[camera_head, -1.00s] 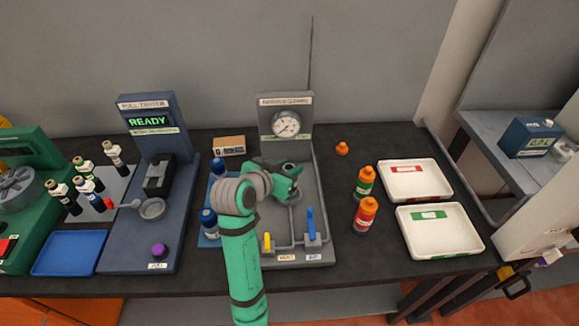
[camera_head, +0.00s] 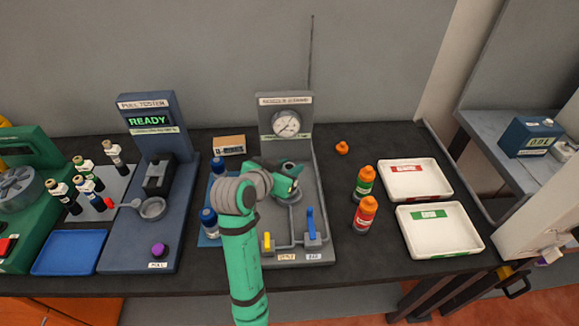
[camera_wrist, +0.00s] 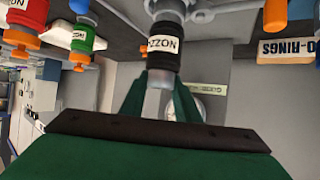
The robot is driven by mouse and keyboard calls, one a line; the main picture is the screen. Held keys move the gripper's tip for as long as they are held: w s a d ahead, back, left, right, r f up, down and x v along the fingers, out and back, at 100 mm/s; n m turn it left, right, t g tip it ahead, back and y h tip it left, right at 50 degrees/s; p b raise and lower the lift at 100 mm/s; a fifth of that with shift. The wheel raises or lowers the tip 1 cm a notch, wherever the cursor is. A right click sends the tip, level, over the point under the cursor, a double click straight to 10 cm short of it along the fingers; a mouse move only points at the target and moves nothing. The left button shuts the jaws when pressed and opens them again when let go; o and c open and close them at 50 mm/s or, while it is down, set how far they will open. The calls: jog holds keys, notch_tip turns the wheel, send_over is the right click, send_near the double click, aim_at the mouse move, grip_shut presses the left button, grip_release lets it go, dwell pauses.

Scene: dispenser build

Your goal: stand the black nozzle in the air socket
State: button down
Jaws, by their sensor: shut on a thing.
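The black nozzle (camera_wrist: 163,62) is a black-banded cylinder with a white label. In the wrist view it is held upright in the picture between the green fingers of my gripper (camera_wrist: 158,100), which are shut on it. A grey round part (camera_wrist: 168,12) shows directly beyond its far end; I cannot tell whether they touch. In the head view my gripper (camera_head: 289,176) is just above the round grey socket (camera_head: 290,194) on the grey gauge station (camera_head: 314,250). My gripper hides most of the nozzle and part of the socket there.
A blue lever (camera_head: 311,225) and a yellow lever (camera_head: 267,241) stand at the station's front. A gauge (camera_head: 286,123) is behind. Blue-capped bottles (camera_head: 209,222) stand left, orange-capped bottles (camera_head: 364,214) right. White trays (camera_head: 440,251) lie farther right.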

jog(key=shift+f, duration=0.55)
jog(key=c, duration=1.6)
grip_release()
jog(key=shift+f, duration=0.15)
jog(key=v, duration=1.1)
